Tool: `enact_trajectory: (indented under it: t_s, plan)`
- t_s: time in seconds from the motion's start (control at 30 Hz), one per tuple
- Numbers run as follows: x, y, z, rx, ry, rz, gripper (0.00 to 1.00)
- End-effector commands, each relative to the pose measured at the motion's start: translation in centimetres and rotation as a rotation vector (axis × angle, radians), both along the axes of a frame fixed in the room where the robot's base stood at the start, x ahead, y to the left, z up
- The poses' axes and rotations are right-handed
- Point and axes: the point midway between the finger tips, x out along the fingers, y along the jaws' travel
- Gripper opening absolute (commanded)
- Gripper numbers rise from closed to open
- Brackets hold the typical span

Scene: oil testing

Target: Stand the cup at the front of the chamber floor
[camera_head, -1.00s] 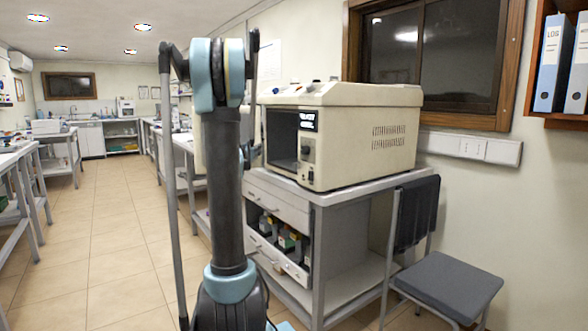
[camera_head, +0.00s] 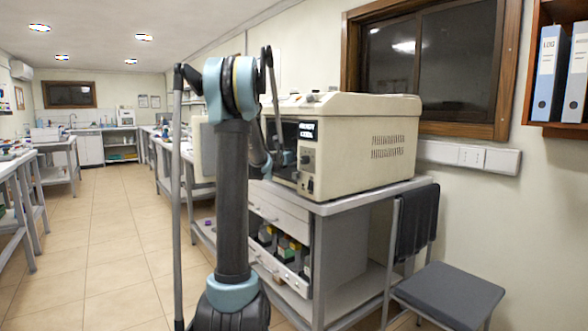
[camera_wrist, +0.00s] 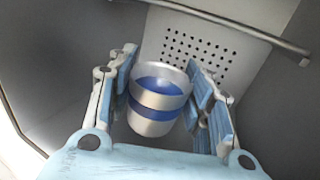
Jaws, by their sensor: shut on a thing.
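In the wrist view the cup (camera_wrist: 155,108) is a metallic cup with a blue band and blue liquid inside. My gripper (camera_wrist: 163,66) is shut on it, with a blue-padded finger on each side. Past the cup is a perforated pale plate (camera_wrist: 207,45) between grey walls, apparently the chamber's inside. In the head view the beige oil tester (camera_head: 355,140) stands on a grey bench, with its chamber opening to the left. My arm's end reaches into that opening; the cup is not visible there. Whether the cup touches the chamber floor cannot be told.
A metal bar (camera_wrist: 235,28) crosses above the plate in the wrist view. Under the tester the bench (camera_head: 330,207) holds drawers, one open with several containers. A chair (camera_head: 447,293) stands at the right. The tiled floor at the left is clear.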

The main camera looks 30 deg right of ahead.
Motion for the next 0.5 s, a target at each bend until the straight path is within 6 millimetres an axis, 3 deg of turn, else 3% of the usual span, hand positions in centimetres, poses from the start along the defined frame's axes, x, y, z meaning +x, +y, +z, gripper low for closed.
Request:
enact_trajectory:
  t_s: [0.5]
  plan:
    - [0.0, 0.1, -4.7, 0.000, 0.000, 0.001, 0.14]
